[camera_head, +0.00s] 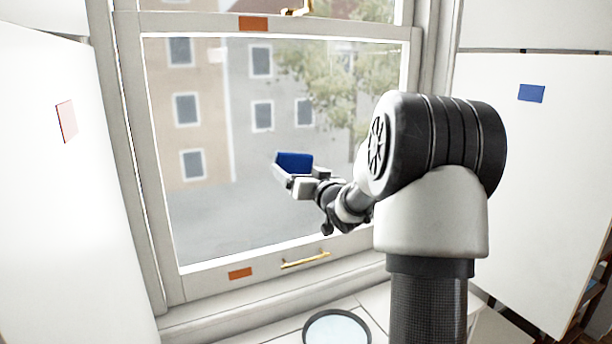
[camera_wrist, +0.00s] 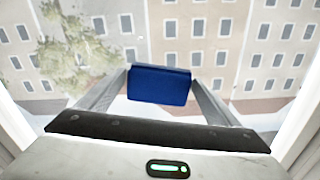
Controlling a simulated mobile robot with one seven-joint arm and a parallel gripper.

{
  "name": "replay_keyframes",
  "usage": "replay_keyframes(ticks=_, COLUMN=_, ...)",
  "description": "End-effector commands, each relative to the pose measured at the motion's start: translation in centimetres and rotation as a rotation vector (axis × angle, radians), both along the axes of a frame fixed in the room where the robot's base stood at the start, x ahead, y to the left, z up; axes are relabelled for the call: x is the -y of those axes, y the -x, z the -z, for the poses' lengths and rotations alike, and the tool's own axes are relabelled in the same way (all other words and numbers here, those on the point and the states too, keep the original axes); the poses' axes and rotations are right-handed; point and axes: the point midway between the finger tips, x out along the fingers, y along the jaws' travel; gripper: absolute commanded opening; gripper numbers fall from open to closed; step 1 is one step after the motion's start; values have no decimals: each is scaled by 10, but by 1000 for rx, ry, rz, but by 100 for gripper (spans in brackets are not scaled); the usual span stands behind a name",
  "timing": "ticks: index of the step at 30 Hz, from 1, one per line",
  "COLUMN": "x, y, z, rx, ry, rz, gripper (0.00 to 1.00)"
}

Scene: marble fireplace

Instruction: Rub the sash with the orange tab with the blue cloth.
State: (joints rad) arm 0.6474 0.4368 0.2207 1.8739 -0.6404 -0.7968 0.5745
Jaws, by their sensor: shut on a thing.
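The window sash (camera_head: 210,281) with orange tabs stands in front of me. One orange tab (camera_head: 240,273) is on its bottom rail beside a brass handle (camera_head: 305,260); another orange tab (camera_head: 253,23) is on the rail at the top of the pane. My gripper (camera_head: 295,168) is in front of the middle of this pane. It is shut on the blue cloth (camera_head: 295,161), a folded block that shows between the fingers in the wrist view (camera_wrist: 158,86). I cannot tell whether the cloth touches the glass.
White panels flank the window; the left one has a pale pink tab (camera_head: 66,121), the right one a blue tab (camera_head: 531,93). A round dark-rimmed object (camera_head: 337,328) lies below the window. A brass catch (camera_head: 297,8) sits above the top rail.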

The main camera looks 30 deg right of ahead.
Motion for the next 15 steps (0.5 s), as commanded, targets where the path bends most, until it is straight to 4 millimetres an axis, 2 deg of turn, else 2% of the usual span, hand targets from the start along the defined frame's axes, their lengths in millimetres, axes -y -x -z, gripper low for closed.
replay_keyframes(ticks=1, x=-8, y=-1, z=1, rx=3, ry=1, rz=-8, gripper=67)
replay_keyframes(ticks=8, x=-15, y=0, z=0, rx=2, ry=1, rz=-5, gripper=67)
replay_keyframes(ticks=15, x=-33, y=1, z=2, rx=2, ry=1, rz=-5, gripper=67)
